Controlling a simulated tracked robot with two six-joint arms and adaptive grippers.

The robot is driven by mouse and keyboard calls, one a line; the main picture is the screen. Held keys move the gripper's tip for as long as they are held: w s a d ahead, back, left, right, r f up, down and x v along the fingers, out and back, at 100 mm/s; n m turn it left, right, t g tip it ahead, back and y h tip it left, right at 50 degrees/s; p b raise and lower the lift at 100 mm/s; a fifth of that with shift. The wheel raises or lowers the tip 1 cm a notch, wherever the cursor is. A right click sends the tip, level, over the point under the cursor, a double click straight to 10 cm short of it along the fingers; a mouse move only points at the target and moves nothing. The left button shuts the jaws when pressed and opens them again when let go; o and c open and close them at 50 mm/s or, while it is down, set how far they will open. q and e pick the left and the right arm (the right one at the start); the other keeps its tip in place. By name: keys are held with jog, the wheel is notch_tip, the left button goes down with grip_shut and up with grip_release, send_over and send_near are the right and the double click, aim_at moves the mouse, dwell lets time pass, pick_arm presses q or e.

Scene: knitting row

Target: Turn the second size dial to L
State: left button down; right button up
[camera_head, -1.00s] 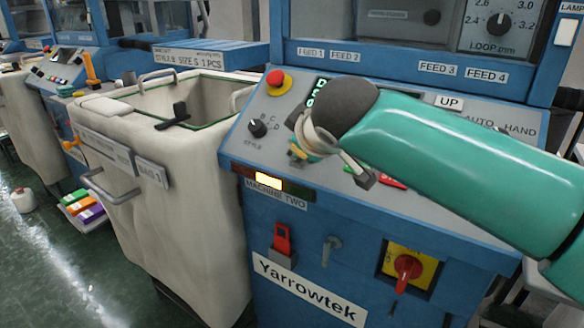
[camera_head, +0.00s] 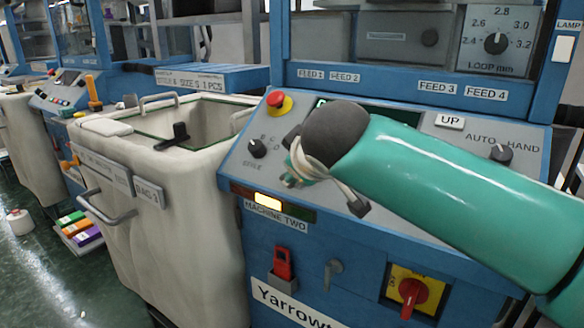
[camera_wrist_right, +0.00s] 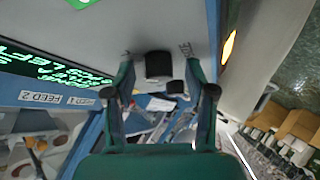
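My right gripper (camera_head: 325,180) comes in from the right on a teal arm and hangs over the sloped grey panel of machine two. In the right wrist view its two fingers (camera_wrist_right: 158,62) stand apart, one on each side of a dark round knob (camera_wrist_right: 158,66). I cannot tell whether they touch it, and I can read no size letters around it. In the head view the arm and gripper hide this part of the panel. The style dial (camera_head: 257,148) is a black knob left of the gripper. My left gripper is not in view.
A red mushroom button (camera_head: 277,100) sits above the style dial. A green-lit display (camera_wrist_right: 45,68) is partly covered by my arm in the head view. The auto/hand knob (camera_head: 501,153) is at right. A cream bin (camera_head: 185,215) stands left of the machine.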

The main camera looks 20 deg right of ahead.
jog(key=shift+s+r, duration=0.1)
jog(key=v, duration=1.1)
jog(key=shift+s, duration=0.35)
jog(key=shift+a, duration=0.15)
